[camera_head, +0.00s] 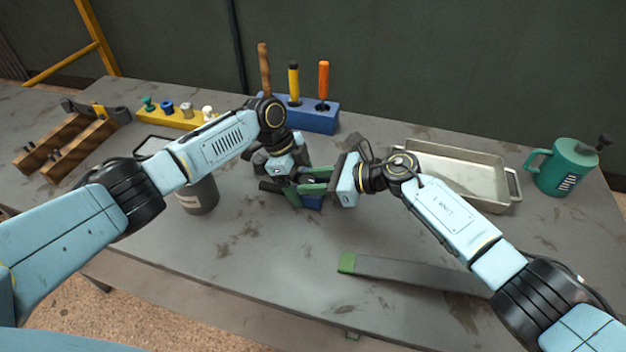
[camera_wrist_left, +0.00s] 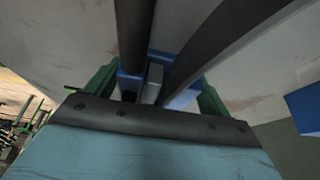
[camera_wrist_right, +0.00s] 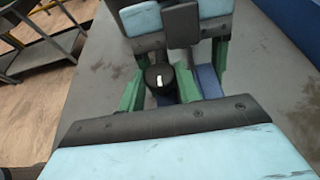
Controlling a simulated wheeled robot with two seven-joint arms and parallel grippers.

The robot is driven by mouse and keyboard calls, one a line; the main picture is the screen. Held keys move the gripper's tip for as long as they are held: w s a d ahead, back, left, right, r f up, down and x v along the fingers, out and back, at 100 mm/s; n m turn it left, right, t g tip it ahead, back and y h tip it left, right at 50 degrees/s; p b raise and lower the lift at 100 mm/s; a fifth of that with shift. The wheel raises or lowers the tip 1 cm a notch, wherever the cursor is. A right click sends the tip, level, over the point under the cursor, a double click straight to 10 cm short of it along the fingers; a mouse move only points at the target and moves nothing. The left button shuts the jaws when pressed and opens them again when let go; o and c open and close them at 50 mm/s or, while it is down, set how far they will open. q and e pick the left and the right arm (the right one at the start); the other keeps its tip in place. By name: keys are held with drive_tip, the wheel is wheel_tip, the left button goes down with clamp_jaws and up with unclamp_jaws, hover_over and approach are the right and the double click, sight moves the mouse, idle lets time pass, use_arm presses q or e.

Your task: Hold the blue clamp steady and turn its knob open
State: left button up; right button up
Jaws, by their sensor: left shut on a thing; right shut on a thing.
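The blue clamp (camera_head: 313,203) stands mid-table, mostly hidden by my two grippers in the head view. My left gripper (camera_head: 288,184) comes down over it from above and is shut on its blue body, which shows between the green fingers in the left wrist view (camera_wrist_left: 155,78). My right gripper (camera_head: 318,180) reaches in from the right and is shut on the black knob (camera_wrist_right: 160,76). The knob has a white mark on top and sits between the green fingers in the right wrist view. The blue body (camera_wrist_right: 208,82) shows just beside it.
A blue block (camera_head: 311,119) with upright handles stands behind. A yellow rack (camera_head: 181,117) holds several knobs. A wooden piece (camera_head: 62,140) lies left, a grey can (camera_head: 200,196) near my left arm. A metal tray (camera_head: 452,185) and teal can (camera_head: 566,168) stand right. A green-ended grey bar (camera_head: 400,269) lies in front.

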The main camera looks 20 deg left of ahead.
idle(0.3)
drive_tip(key=o, duration=1)
drive_tip(key=v, duration=1.2)
drive_tip(key=shift+w, duration=0.1)
